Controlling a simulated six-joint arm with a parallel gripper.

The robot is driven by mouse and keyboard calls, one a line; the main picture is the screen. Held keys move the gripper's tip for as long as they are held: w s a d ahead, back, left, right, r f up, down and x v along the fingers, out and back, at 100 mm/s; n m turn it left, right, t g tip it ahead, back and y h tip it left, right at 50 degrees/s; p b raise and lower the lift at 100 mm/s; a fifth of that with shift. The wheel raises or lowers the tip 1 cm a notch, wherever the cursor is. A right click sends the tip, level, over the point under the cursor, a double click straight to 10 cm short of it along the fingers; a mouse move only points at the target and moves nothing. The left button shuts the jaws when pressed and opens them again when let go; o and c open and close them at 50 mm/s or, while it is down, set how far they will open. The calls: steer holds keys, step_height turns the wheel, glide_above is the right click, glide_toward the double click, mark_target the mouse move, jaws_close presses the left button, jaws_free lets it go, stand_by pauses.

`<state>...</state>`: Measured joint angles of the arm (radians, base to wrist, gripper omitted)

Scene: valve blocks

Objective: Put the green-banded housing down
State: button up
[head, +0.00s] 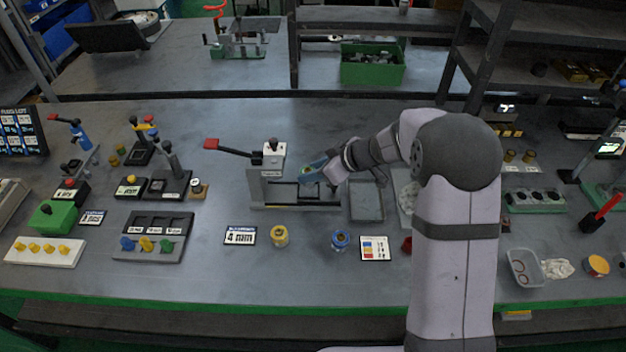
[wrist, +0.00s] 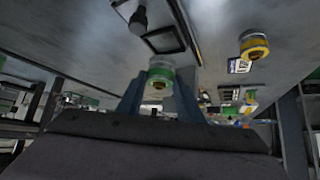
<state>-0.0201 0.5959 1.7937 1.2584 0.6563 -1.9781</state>
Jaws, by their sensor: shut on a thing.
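The green-banded housing (wrist: 159,72) is a short pale cylinder with a green band and a dark hole in its near end. My gripper (wrist: 157,100) is shut on it, one blue finger at each side. In the head view my gripper (head: 311,172) is over the grey clamp fixture (head: 265,196), near its right part. There the housing is small and mostly covered by the fingers. I cannot tell whether it touches the fixture or hangs above it.
A red-handled lever (head: 228,148) sticks out left of the fixture. A yellow-banded housing (head: 280,236), a blue-banded housing (head: 341,240), a "4 mm" card (head: 240,236) and a colour chart card (head: 374,248) lie in front. A shallow grey tray (head: 367,201) lies right of the fixture.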

mark_target(313, 184)
steer(key=shift+f+p, duration=0.3)
steer(key=shift+f, duration=1.55)
steer(key=shift+f+b, duration=0.2)
steer(key=shift+b, duration=0.2)
steer(key=o, duration=1.3)
steer(key=shift+r, duration=0.1)
steer(key=shift+c, duration=0.2)
steer(key=shift+r+p, duration=0.1)
steer(key=shift+p, duration=0.2)
steer(key=shift+r, duration=0.15)
steer(key=b+v, duration=0.2)
steer(key=v, duration=1)
